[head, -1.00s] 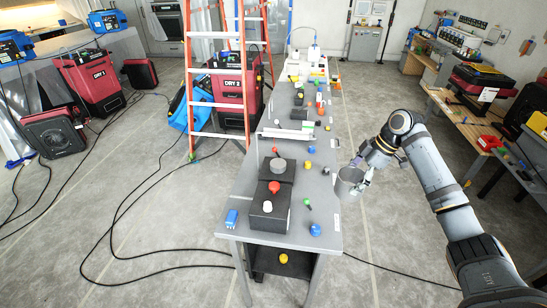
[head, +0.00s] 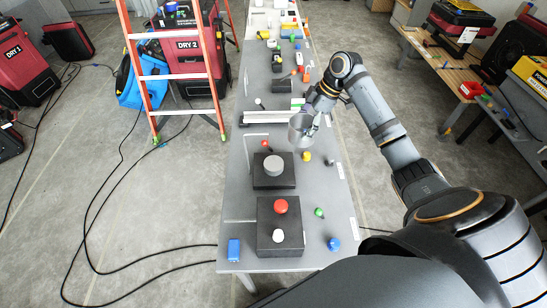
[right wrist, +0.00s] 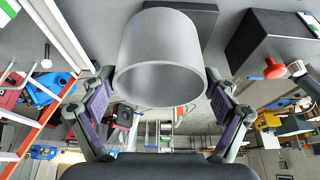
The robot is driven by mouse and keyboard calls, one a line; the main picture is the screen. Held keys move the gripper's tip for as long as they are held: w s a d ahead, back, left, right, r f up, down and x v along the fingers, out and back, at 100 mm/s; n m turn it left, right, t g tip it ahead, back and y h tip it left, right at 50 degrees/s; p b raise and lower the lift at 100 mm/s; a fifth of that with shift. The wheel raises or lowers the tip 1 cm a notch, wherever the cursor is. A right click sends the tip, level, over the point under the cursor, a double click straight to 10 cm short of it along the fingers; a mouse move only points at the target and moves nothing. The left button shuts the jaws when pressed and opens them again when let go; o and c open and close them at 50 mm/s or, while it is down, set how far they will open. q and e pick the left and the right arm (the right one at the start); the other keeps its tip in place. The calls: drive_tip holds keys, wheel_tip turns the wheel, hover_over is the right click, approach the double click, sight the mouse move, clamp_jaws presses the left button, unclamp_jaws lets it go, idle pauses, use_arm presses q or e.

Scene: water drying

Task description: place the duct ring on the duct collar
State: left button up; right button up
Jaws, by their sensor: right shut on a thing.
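The duct ring (head: 302,130) is a light grey hollow cylinder. My right gripper (head: 312,122) is shut on it and holds it above the table. In the right wrist view the ring (right wrist: 160,60) sits between the two fingers, its open end facing the camera. The duct collar (head: 273,163) appears to be the grey round piece on a black block (head: 265,184). The ring is above and to the right of it in the head view, apart from it. The collar cannot be made out in the right wrist view. My left gripper is not in view.
A nearer black block (head: 262,240) carries a red knob (head: 281,206) and a white knob (head: 278,236). Yellow, green and blue knobs lie along the table's right side. A blue block (head: 234,250) lies at the front left. An orange ladder (head: 133,70) stands left of the table (head: 236,195).

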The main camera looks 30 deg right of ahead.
sight(290, 128)
drive_tip(key=a, duration=0.2)
drive_tip(key=a+f+p, duration=0.2)
drive_tip(key=a, duration=0.1)
drive_tip(key=shift+w+a, duration=0.35)
drive_tip(key=shift+w, duration=0.05)
drive_tip(key=a+f, duration=0.2)
drive_tip(key=a+f+p, duration=0.1)
drive_tip(key=f, duration=0.1)
drive_tip(key=shift+a+f, duration=0.5)
drive_tip(key=shift+f, duration=0.2)
drive_tip(key=shift+a+f, duration=0.2)
drive_tip(key=shift+f, duration=0.1)
drive_tip(key=x, duration=0.1)
drive_tip(key=p+x, duration=0.2)
drive_tip(key=shift+s+d+f, duration=0.2)
drive_tip(key=shift+s+f, duration=0.05)
drive_tip(key=shift+s, duration=0.05)
drive_tip(key=shift+d+f, duration=0.1)
drive_tip(key=shift+f, duration=0.1)
drive_tip(key=o, duration=1)
drive_tip(key=shift+c, duration=0.2)
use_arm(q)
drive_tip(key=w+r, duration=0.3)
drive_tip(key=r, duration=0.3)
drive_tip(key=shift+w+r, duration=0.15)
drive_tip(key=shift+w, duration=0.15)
